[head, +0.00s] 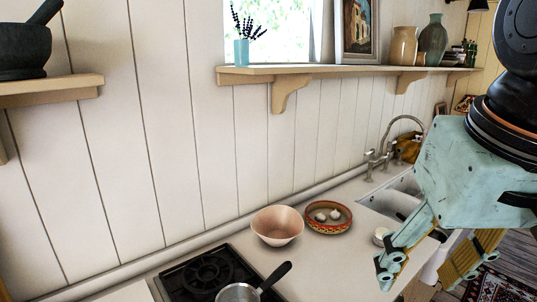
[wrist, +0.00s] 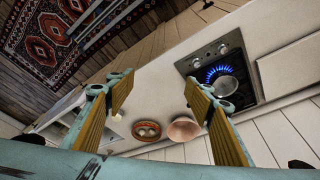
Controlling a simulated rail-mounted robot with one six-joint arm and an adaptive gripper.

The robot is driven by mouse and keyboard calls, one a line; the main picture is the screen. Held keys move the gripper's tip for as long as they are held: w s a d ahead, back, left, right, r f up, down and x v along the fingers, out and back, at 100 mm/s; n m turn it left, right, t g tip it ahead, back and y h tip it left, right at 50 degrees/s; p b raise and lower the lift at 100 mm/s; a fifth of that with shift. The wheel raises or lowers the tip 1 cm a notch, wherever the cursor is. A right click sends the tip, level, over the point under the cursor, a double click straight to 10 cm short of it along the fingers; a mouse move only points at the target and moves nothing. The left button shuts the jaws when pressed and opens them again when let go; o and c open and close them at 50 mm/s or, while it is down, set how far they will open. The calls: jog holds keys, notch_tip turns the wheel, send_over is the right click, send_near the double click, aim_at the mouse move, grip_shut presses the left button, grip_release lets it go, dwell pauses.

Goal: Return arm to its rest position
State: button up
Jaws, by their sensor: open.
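My gripper (head: 420,272) is at the right of the head view, raised in front of the counter and sink, pointing downward. Its mint-green linkages and yellow-brown finger pads are spread apart, and nothing is between them. In the wrist view my gripper (wrist: 160,85) is also open and empty, with the counter and floor visible beyond the fingers. My black wrist joint fills the upper right corner of the head view.
A saucepan (head: 238,292) sits on the stove (wrist: 212,68), where a blue flame burns. A pink bowl (head: 277,225) and a patterned dish (head: 329,229) holding white bulbs stand on the counter (head: 330,268). A shelf (head: 340,70) with vases runs above. A faucet (head: 385,145) rises behind the sink.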

jog(key=s+f, duration=0.3)
jog(key=s, duration=0.3)
jog(key=shift+s+a+n+b, duration=0.2)
jog(key=shift+a+n+b, duration=0.1)
jog(key=shift+a+b, duration=0.1)
dwell(0.9)
